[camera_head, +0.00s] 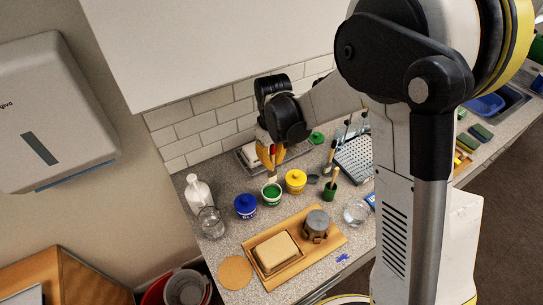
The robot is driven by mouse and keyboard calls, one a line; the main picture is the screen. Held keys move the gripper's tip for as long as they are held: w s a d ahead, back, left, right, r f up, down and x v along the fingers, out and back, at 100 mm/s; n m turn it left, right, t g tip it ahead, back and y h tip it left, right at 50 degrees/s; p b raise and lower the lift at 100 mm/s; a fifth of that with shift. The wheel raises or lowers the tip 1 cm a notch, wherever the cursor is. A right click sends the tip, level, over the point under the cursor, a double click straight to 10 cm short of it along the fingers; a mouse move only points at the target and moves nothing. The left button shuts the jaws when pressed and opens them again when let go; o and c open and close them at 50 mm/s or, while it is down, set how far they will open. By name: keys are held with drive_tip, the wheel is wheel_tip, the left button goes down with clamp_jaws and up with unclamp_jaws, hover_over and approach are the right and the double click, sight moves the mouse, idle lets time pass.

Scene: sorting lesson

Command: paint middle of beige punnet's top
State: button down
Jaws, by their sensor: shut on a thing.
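My gripper (270,163) is at the back of the counter, pointing down over an open white pot of green paint (272,198). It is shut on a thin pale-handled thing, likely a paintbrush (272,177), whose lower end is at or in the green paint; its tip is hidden. The beige punnet (277,250) sits on a wooden board (325,258) at the front of the counter, its flat beige top facing up. I see no paint mark on that top. My gripper is well behind the punnet, apart from it.
A blue pot (246,207) and a yellow pot (295,181) flank the green one. A grey round thing (317,221) stands on the board right of the punnet. A green cup with a brush (330,190), glass jars and a white bottle (197,192) stand nearby.

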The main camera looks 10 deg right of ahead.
sight(272, 176)
drive_tip(key=shift+s+a, duration=0.1)
drive_tip(key=shift+a, duration=0.15)
drive_tip(key=shift+f, duration=0.25)
drive_tip(key=shift+d+f+b, duration=0.25)
drive_tip(key=shift+f+b, duration=0.35)
drive_tip(key=shift+f, duration=0.05)
drive_tip(key=shift+f+b, duration=1.25)
drive_tip(key=shift+f, duration=0.9)
drive_tip(key=shift+f+b, duration=0.55)
drive_tip(key=shift+b, duration=0.15)
drive_tip(key=shift+r, duration=0.1)
drive_tip(key=shift+r+p, duration=2.05)
drive_tip(key=shift+r, duration=1.4)
